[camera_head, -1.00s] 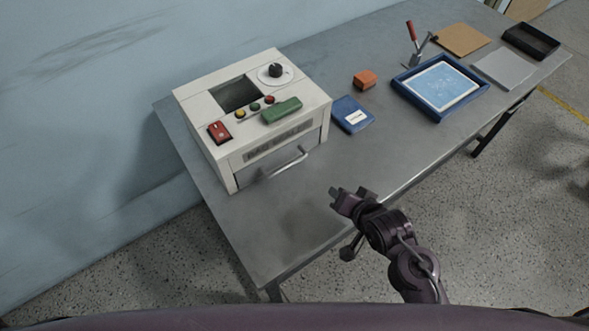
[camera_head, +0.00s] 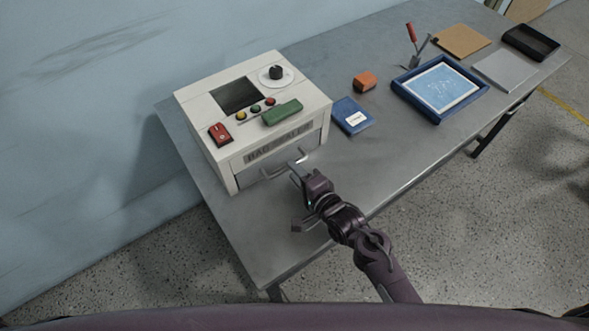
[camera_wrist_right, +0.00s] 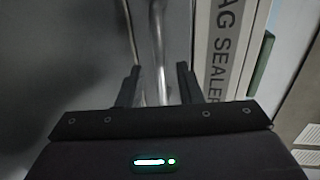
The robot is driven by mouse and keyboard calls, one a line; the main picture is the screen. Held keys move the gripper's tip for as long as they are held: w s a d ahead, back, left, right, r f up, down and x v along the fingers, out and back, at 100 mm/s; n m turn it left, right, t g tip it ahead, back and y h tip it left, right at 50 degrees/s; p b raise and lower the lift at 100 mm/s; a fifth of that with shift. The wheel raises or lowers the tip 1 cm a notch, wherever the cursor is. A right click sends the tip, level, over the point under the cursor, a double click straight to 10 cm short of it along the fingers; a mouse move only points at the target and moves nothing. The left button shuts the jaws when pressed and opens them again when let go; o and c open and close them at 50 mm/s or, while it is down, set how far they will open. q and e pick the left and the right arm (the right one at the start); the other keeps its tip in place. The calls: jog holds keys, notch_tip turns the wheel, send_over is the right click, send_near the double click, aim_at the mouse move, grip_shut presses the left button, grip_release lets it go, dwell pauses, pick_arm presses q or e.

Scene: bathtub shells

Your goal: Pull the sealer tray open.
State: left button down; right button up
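The bag sealer (camera_head: 240,115) is a white box at the back left of the metal table. Its tray front (camera_head: 255,174) is flush below the label and carries a metal bar handle (camera_head: 303,157). My right gripper (camera_head: 297,170) is at the handle, in front of the sealer. In the right wrist view the gripper (camera_wrist_right: 158,85) has its two dark fingers apart, with the handle bar (camera_wrist_right: 160,60) running between them. The fingers do not appear to press on the bar. My left gripper is not in view.
A green block (camera_head: 282,112) lies on top of the sealer near its front edge. The table (camera_head: 270,235) is bare in front of the sealer.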

jog(key=shift+w+a+f, duration=0.1)
jog(key=shift+w+a, duration=0.15)
jog(key=shift+w, duration=0.15)
jog(key=shift+c, duration=0.3)
grip_shut()
jog(key=shift+s, duration=0.1)
